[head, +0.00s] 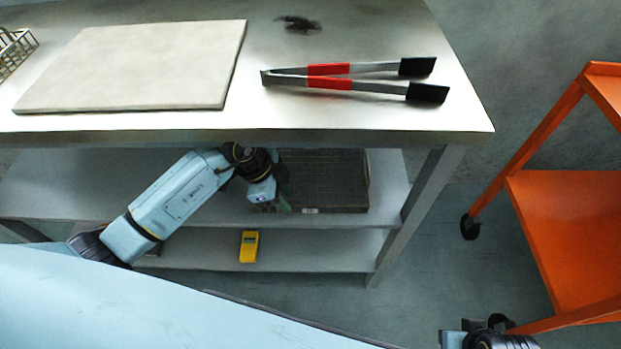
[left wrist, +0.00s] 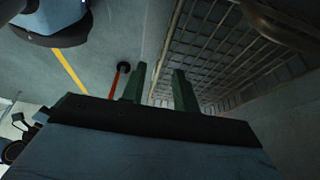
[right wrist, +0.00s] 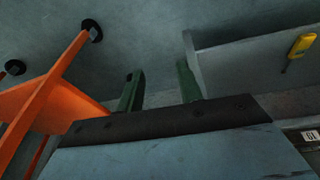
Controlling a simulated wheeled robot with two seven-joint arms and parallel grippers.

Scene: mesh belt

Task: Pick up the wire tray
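The wire tray (head: 328,182), a dark mesh rectangle, lies on the shelf under the tabletop in the head view. Its mesh also fills the upper right of the left wrist view (left wrist: 215,45). My left gripper (head: 284,205) is at the tray's left front part, partly hidden by its own wrist. In the left wrist view its green fingers (left wrist: 160,88) are apart, and the tray's edge runs into the gap between them; contact cannot be told. My right gripper (right wrist: 160,82) is open and empty, away from the tray; only its arm shows at the head view's bottom right.
The tabletop above the shelf holds a pale board (head: 135,65), red-handled tongs (head: 350,80) and a wire basket (head: 14,50). A yellow device (head: 249,246) is at the lower shelf. An orange cart (head: 570,230) stands right, with open floor between.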

